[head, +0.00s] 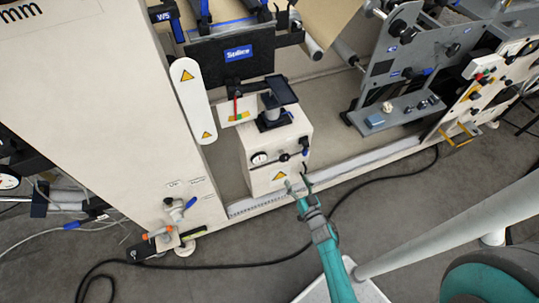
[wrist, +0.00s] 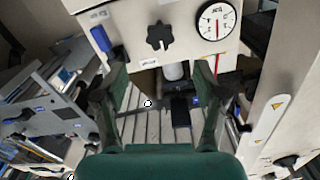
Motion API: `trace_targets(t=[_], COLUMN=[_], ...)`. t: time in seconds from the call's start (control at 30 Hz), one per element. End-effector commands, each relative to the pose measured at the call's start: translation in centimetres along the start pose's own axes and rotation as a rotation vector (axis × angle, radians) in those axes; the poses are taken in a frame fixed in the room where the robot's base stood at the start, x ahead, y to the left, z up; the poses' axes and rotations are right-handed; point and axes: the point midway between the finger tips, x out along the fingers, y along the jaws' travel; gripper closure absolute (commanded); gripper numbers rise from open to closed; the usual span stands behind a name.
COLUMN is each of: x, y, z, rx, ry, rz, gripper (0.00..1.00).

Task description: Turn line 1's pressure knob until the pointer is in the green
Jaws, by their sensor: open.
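A black lobed knob (wrist: 158,37) sits on the face of a white box in the wrist view. A round white gauge (wrist: 215,22) with a red pointer is to its right; the picture there is upside down. No green band can be made out on the dial. In the head view the gauge (head: 259,158) and the knob (head: 284,157) are on the front of the white box (head: 262,177). My gripper (head: 298,184) is open and empty, in front of the box's lower right. Its two fingers (wrist: 160,88) stand apart below the knob in the wrist view, not touching it.
A blue-handled part (head: 304,141) juts from the box to the right of the knob. A yellow warning triangle (head: 279,176) is below. A black cable (head: 345,197) lies on the grey floor. A grey machine frame (head: 395,85) stands at right.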

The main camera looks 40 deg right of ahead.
Motion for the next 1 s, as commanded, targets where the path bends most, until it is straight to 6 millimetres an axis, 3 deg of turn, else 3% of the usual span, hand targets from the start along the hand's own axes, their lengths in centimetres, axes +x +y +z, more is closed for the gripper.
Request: trace_targets(t=[0.27,0.7,1.0], x=[2.2,9.5,11.3], y=[0.5,0.5,0.5], z=[0.0,0.0,0.1], rx=[0.005,0.004,0.003], ry=[0.002,0.001,0.0], rz=[0.0,0.0,0.002], gripper=[0.29,0.29,0.29])
